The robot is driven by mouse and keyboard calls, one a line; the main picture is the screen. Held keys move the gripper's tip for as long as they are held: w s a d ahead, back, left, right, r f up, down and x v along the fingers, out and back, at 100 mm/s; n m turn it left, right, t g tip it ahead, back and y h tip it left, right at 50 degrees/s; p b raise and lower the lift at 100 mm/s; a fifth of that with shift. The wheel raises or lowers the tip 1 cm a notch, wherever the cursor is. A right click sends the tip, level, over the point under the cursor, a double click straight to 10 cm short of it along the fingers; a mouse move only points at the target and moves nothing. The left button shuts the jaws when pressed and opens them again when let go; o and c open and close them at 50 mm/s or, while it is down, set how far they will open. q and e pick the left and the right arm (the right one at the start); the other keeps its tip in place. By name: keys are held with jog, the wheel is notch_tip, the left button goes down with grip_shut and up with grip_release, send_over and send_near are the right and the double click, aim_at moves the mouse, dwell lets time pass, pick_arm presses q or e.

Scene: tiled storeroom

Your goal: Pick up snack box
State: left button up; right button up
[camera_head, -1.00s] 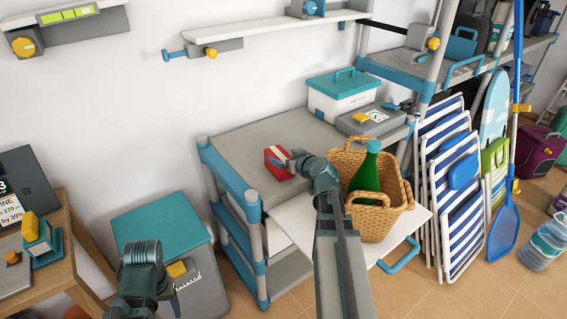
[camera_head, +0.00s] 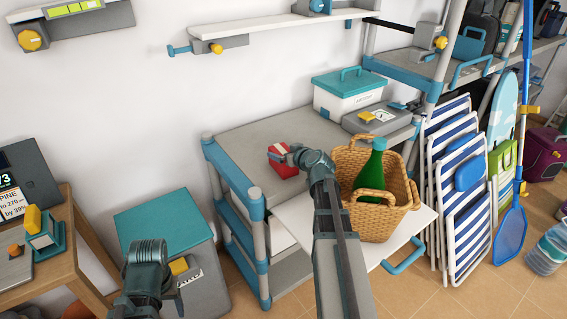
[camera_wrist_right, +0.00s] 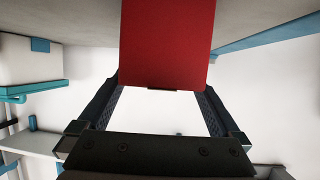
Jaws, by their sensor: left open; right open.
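The snack box is the small red box (camera_head: 283,168) on the grey top of the shelf unit in the head view. It fills the upper middle of the right wrist view as a plain red face (camera_wrist_right: 168,42). My right gripper (camera_head: 284,152) is at the box, its fingers partly covering the top.
A wicker basket (camera_head: 402,212) with a green bottle (camera_head: 371,165) stands right of my right arm. Behind are a teal-lidded white box (camera_head: 345,100) and a grey case (camera_head: 383,120). The shelf top (camera_head: 240,150) left of the box is clear.

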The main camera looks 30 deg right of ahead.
jog(key=shift+x, duration=0.95)
jog(key=shift+s, duration=0.1)
jog(key=c, duration=1.4)
